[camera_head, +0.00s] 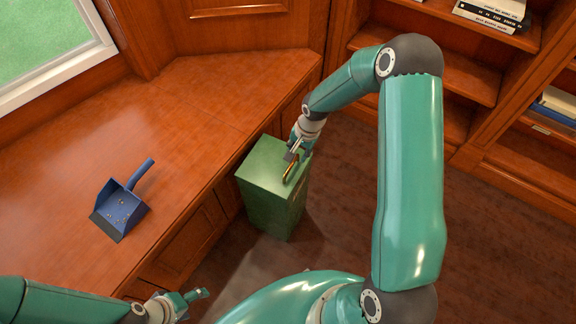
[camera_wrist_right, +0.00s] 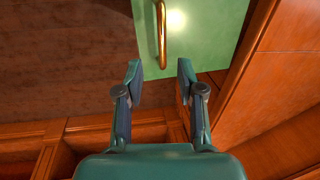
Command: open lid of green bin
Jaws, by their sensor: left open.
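The green bin (camera_head: 272,194) stands on the floor against the front of the wooden counter, and its lid (camera_head: 262,162) is shut. A brass handle (camera_head: 290,169) runs along the lid's top. My right gripper (camera_head: 291,154) is above the lid, close to the handle. In the right wrist view my right gripper (camera_wrist_right: 160,72) is open, with the brass handle (camera_wrist_right: 161,32) just beyond its fingertips, roughly in line with the gap; no contact shows. My left gripper (camera_head: 197,295) is open and empty low in the head view, away from the bin.
A blue dustpan (camera_head: 119,208) with small crumbs lies on the wooden counter (camera_head: 190,105). Bookshelves (camera_head: 470,70) with several books stand at the right. Open dark floor (camera_head: 345,200) lies right of the bin. The counter edge is close on the bin's left.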

